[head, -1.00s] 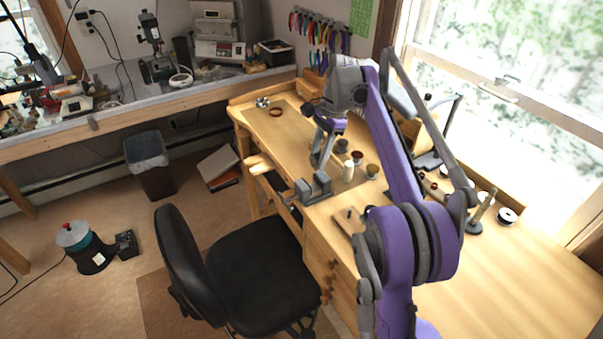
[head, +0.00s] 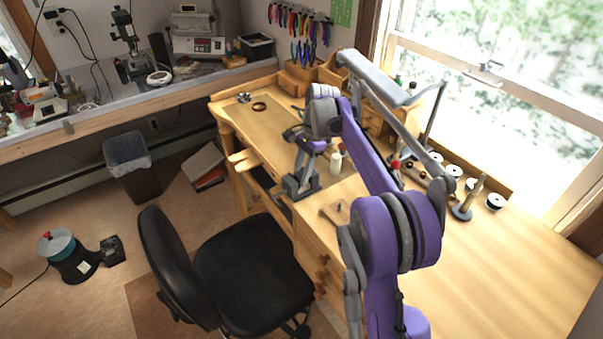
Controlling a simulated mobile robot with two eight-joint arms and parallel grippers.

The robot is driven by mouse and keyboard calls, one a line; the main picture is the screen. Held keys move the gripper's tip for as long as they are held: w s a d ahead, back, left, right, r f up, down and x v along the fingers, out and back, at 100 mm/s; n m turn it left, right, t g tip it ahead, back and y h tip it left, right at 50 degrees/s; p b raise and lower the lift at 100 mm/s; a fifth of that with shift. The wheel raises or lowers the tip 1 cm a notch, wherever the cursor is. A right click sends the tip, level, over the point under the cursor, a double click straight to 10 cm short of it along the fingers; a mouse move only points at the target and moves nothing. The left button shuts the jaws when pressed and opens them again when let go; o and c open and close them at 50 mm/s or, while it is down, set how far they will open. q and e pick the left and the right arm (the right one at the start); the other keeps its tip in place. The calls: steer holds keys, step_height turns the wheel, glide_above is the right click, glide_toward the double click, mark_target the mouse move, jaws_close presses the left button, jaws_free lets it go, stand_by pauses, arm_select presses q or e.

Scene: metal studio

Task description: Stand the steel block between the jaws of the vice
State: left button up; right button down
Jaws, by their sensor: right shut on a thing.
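The grey vice (head: 291,190) is at the front edge of the wooden workbench, left of the drawers. My right gripper (head: 303,173) points down directly over the vice, its fingertips at the height of the jaws or close above them. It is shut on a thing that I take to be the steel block. The block is too small and too covered by the fingers and vice to make out, so I cannot tell whether it is upright or touching the jaws. My left gripper is not in view.
Small bottles (head: 335,162) stand on the bench right of the gripper, partly behind my arm. A small wooden piece (head: 337,211) lies right of the vice. A black chair (head: 250,270) stands in front. The bench's right end (head: 490,270) is clear.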

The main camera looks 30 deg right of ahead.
steer(key=shift+r, duration=0.1)
steer(key=c, duration=0.5)
jaws_free()
steer(key=p+v, duration=0.2)
steer(key=v, duration=1)
steer(key=s+a+n+t+h, duration=0.1)
steer(key=s+a+n+h, duration=0.1)
steer(key=s+a+n, duration=0.45)
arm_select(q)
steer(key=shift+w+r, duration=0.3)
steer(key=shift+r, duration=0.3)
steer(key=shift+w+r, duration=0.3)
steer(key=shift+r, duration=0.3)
arm_select(e)
steer(key=s+a+f+n+t, duration=0.1)
steer(key=s+a+f+n, duration=0.2)
steer(key=s+a+f, duration=0.1)
steer(key=s+a+f+n+t, duration=0.2)
steer(key=s+a+f+n, duration=0.2)
steer(key=s, duration=0.5)
steer(key=s+a+f+n+t+h, duration=0.1)
steer(key=s+a+f+n+t, duration=0.1)
steer(key=s+f, duration=0.5)
steer(key=shift+s+a+f+n, duration=0.15)
steer(key=shift+a+f+n, duration=0.1)
steer(key=shift+a+n, duration=0.65)
